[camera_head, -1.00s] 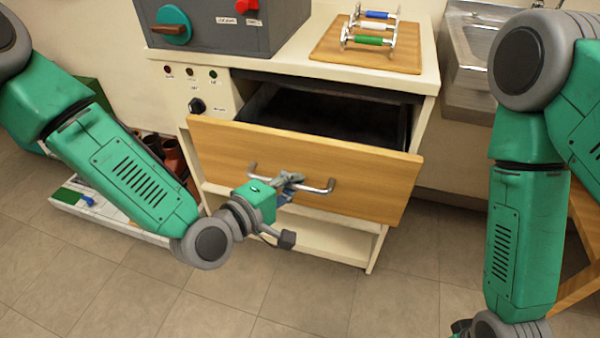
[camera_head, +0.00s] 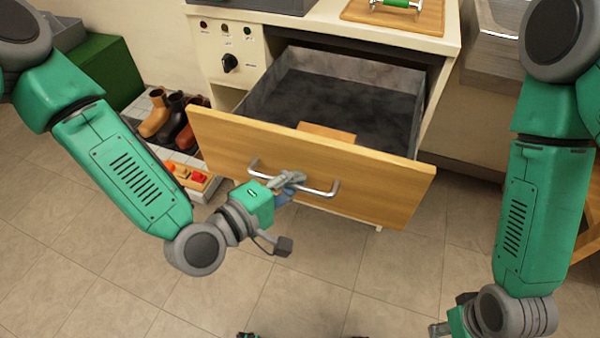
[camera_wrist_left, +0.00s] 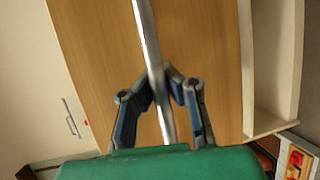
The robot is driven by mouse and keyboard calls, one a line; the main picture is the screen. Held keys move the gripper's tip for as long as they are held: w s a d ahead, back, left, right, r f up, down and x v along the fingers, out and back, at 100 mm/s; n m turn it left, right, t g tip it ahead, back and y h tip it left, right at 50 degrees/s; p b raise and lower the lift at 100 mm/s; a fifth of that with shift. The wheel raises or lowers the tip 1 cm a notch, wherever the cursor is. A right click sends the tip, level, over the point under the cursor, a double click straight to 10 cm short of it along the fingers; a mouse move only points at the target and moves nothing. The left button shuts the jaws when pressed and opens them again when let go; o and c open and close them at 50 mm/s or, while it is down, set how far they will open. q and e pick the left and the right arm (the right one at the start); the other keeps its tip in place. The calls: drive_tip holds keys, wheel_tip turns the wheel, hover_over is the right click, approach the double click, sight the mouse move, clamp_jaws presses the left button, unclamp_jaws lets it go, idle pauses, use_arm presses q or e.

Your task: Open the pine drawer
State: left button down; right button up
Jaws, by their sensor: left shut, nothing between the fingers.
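The pine drawer (camera_head: 233,134) stands well out of the cream cabinet, its dark grey inside (camera_head: 330,105) in full view. A metal bar handle (camera_head: 325,192) is on its front. My left gripper (camera_head: 288,182) is at the left half of the handle. In the left wrist view its fingers (camera_wrist_left: 160,85) are shut, with the handle bar (camera_wrist_left: 147,35) running past the fingertips and between the finger linkages. My right gripper (camera_head: 442,328) is only partly in view at the bottom edge, away from the drawer, and its fingers cannot be made out.
A small wooden piece (camera_head: 327,132) shows inside the drawer behind its front. The cabinet (camera_head: 225,42) has a knob and lights. Boots (camera_head: 170,118) and a tray with red items (camera_head: 188,177) are on the floor at left. The tiled floor (camera_head: 330,270) before the drawer is mostly clear.

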use_arm(q)
drive_tip(key=c, duration=2.3)
unclamp_jaws()
drive_tip(key=shift+w+a, duration=0.25)
drive_tip(key=o, duration=0.7)
drive_tip(key=shift+r, duration=0.1)
drive_tip(key=shift+o, duration=0.2)
drive_tip(key=shift+s+a, duration=0.1)
drive_tip(key=shift+a, duration=0.05)
use_arm(e)
drive_tip(key=shift+a+r, duration=0.1)
drive_tip(key=shift+a, duration=0.25)
use_arm(q)
drive_tip(key=shift+s, duration=0.3)
drive_tip(key=v, duration=0.7)
drive_tip(key=shift+a, duration=0.2)
use_arm(e)
drive_tip(key=shift+s, duration=0.1)
